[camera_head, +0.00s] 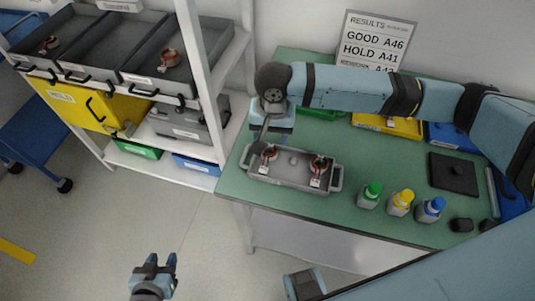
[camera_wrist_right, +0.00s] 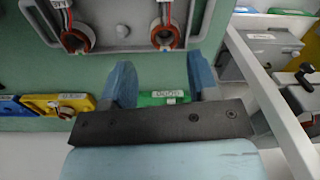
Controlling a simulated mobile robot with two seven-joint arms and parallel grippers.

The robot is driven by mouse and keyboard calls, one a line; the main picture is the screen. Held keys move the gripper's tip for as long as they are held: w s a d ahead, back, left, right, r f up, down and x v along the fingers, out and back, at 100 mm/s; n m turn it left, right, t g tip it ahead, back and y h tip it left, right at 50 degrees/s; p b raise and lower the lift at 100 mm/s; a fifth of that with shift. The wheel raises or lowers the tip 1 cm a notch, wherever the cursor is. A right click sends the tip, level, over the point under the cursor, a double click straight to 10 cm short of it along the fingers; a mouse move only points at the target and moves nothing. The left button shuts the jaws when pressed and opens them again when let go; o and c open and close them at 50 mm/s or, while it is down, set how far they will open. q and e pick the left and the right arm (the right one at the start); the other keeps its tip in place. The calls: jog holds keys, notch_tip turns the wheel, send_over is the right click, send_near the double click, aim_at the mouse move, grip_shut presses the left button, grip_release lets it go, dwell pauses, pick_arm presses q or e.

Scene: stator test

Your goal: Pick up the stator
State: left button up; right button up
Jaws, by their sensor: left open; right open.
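Two stators, copper-coloured rings with white labels, sit in a grey tray (camera_head: 292,188) on the green table: a left one (camera_head: 268,154) and a right one (camera_head: 319,168). In the right wrist view both rings show at the top, one at left (camera_wrist_right: 76,39) and one at right (camera_wrist_right: 166,38). My right gripper (camera_head: 263,139) is over the tray's back left, beside the left stator in the head view. Its open fingers (camera_wrist_right: 162,80) hold nothing. My left gripper (camera_head: 154,264) is open and empty, low over the floor, away from the table.
A dark square block (camera_head: 453,175) lies farther right. Coloured bins and a results sign (camera_head: 376,40) are at the back. The white shelf at left holds more stators (camera_head: 170,57) in trays.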

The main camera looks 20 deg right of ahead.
aim_at(269, 157)
jog(key=f, duration=1)
jog(key=shift+a+f, duration=0.3)
jog(key=shift+f, duration=0.05)
jog(key=c, duration=0.6)
jog(key=shift+r, duration=0.1)
jog(key=shift+c, duration=0.2)
